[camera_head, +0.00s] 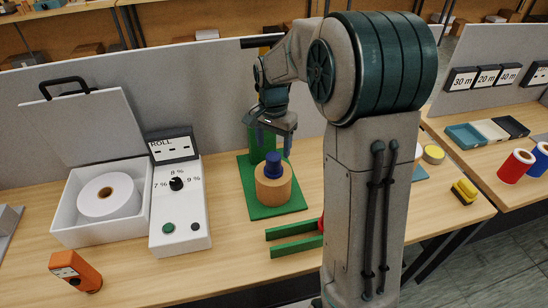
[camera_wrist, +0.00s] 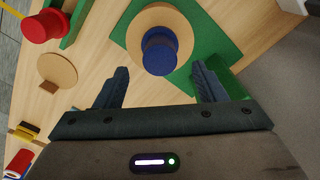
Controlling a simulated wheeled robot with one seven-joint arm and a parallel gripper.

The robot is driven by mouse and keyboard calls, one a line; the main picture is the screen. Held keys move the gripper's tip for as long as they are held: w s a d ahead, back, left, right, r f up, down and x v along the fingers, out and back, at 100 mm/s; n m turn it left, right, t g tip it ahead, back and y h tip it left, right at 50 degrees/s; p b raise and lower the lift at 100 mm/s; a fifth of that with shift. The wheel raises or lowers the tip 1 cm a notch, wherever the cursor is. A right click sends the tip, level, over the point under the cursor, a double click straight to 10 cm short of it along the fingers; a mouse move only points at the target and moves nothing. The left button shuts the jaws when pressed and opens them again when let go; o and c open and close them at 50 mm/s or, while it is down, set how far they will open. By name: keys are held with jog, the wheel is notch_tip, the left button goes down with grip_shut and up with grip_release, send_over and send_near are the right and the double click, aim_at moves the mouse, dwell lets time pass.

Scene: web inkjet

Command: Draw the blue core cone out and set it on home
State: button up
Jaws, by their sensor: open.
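The blue core cone (camera_head: 273,158) stands upright in the middle of a tan roll (camera_head: 273,190), its upper part showing and its lower part hidden inside. The roll rests on a green base (camera_head: 254,207). My gripper (camera_head: 273,141) is open and empty just above the cone. In the wrist view the cone (camera_wrist: 160,52) shows ahead of the gap of my gripper (camera_wrist: 160,75), between the finger lines and apart from both fingers. I cannot make out any place marked home; a flat tan disc (camera_wrist: 57,70) lies on the table in the wrist view.
Green rails (camera_head: 290,247) with a red piece (camera_wrist: 42,26) lie in front of the base. A white control box (camera_head: 180,220) and a white bin (camera_head: 72,235) stand left. A green upright stands behind the roll.

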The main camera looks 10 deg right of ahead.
aim_at(273, 156)
notch_tip(273, 156, down, 7)
jog(key=shift+r+p, duration=0.1)
jog(key=shift+p, duration=0.2)
jog(key=c, duration=1.1)
